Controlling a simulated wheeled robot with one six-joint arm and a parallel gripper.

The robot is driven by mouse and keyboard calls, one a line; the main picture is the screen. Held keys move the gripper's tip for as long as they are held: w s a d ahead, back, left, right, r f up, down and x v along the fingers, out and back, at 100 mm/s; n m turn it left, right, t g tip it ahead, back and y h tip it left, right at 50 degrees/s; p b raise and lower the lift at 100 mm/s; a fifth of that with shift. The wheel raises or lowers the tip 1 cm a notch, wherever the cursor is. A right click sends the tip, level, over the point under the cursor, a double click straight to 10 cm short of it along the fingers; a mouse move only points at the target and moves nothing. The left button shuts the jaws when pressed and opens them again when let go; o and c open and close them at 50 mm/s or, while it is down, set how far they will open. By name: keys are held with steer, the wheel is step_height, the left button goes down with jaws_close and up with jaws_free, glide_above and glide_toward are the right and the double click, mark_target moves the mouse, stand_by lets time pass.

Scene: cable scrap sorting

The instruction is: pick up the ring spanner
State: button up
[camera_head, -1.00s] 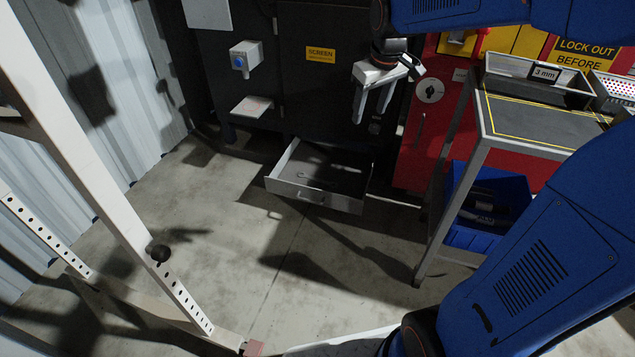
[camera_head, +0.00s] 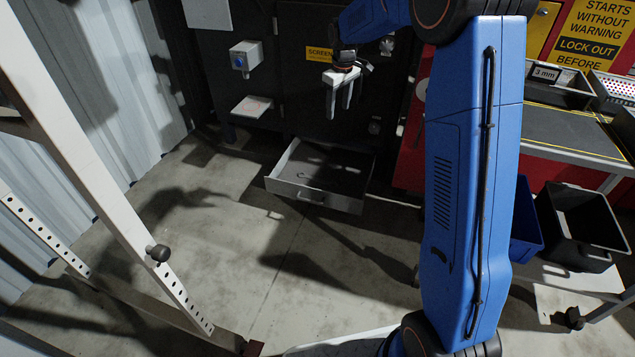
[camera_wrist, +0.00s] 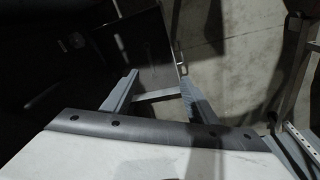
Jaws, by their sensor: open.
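A pale grey open drawer (camera_head: 315,197) sticks out low from the dark cabinet. A thin dark shape (camera_head: 326,179) lies on its shaded floor; it may be the ring spanner, but it is too small and dim to be sure. My gripper (camera_head: 338,112) points down, open and empty, above the drawer in the head view. In the wrist view my gripper (camera_wrist: 158,77) shows its two fingers spread apart over part of the drawer (camera_wrist: 150,48). A small thin shape (camera_wrist: 119,43) lies there, unclear in the shadow.
The dark cabinet (camera_head: 290,105) stands behind the drawer. A white perforated frame (camera_head: 90,140) stands at left. At right are a bench (camera_head: 570,130), a black bin (camera_head: 580,225) and a blue bin (camera_head: 526,225). The concrete floor before the drawer is clear.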

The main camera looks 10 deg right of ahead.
steer(key=w+a+f+n, duration=0.2)
steer(key=w+f, duration=0.9)
steer(key=f, duration=0.2)
steer(key=n+g, duration=0.2)
glide_above(318, 179)
steer(key=f, duration=3.2)
steer(key=shift+s+a+f, duration=0.1)
steer(key=shift+s+a, duration=0.05)
steer(key=shift+s, duration=0.2)
steer(key=shift+w+f, duration=0.2)
steer(key=shift+f, duration=2.35)
jaws_close()
